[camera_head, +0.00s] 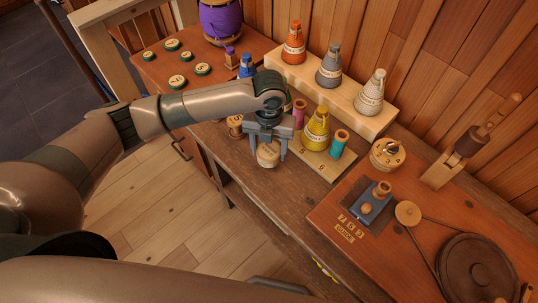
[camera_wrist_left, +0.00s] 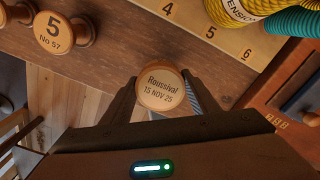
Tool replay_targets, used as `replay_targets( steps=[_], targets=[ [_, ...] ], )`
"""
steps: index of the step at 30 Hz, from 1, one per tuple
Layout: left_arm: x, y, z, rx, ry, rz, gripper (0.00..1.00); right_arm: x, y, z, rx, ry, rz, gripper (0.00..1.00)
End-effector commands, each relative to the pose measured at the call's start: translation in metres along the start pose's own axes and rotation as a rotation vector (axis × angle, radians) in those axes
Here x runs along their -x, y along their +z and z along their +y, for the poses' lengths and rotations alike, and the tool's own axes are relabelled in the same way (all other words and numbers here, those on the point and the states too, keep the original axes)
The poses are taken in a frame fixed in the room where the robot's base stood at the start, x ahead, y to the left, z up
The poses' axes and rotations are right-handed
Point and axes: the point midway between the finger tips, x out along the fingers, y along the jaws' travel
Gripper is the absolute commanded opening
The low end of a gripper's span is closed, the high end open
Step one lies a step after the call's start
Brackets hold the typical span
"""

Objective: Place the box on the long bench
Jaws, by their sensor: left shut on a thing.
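The box is a small round pale-wood box (camera_head: 268,155) with a lid marked "Roussival 15 NOV 25", which faces the left wrist view (camera_wrist_left: 160,88). My left gripper (camera_head: 267,152) is shut on it, one finger on each side. The long bench (camera_head: 272,190) is a dark brown wooden top running along the plank wall. In the head view the box shows against the bench top near its front side. In the wrist view it overlaps the bench's front edge (camera_wrist_left: 105,55). I cannot tell its exact height above the top. My right gripper is not in view.
A numbered board (camera_head: 312,160) with a yellow cone (camera_head: 317,130) and coloured spools lies behind the box. A pale riser (camera_head: 335,98) carries three cones. Wooden spools (camera_wrist_left: 62,30) stand left of the box. A red-brown table (camera_head: 420,250) with a winder is at right.

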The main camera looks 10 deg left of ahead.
Motion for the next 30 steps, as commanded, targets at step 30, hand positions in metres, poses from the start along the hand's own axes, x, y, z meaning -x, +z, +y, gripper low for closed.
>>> replay_targets(
  steps=[30],
  targets=[
    [-0.042, -0.001, 0.000, -0.001, 0.000, -0.001, 0.33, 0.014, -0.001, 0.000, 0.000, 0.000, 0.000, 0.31]
  ],
)
